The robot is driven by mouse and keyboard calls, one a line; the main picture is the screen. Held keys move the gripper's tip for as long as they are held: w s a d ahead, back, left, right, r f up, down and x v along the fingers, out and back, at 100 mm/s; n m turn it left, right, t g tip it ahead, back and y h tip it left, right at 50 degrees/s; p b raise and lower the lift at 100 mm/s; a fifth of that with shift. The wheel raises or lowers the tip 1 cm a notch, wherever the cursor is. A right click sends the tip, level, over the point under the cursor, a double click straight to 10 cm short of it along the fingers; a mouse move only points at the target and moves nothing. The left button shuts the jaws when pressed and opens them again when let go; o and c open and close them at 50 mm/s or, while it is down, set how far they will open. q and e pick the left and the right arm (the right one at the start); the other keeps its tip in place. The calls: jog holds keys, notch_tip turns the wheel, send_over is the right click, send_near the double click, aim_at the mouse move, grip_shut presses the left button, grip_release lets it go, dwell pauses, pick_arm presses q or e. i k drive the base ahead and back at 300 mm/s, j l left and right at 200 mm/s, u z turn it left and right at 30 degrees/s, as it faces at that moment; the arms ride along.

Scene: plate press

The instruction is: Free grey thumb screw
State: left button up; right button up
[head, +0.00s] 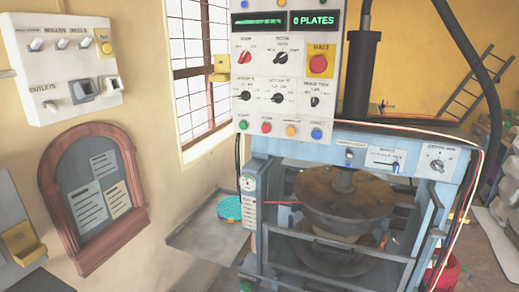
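I cannot make out a grey thumb screw for certain at this size. The plate press (360,137) stands at the right, with a blue frame and a dark round plate (345,186) on a vertical shaft inside it. A small grey-and-blue fitting (349,156) sits on the frame's front beam above the plate; I cannot tell what it is. Neither of my grippers shows in the head view.
A control panel (271,80) with knobs, coloured buttons and a "0 PLATES" display stands over the press. A switch box (60,65) and an arched notice board (75,165) hang at left.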

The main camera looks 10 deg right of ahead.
aim_at(436, 232)
jog(key=z, duration=1.75)
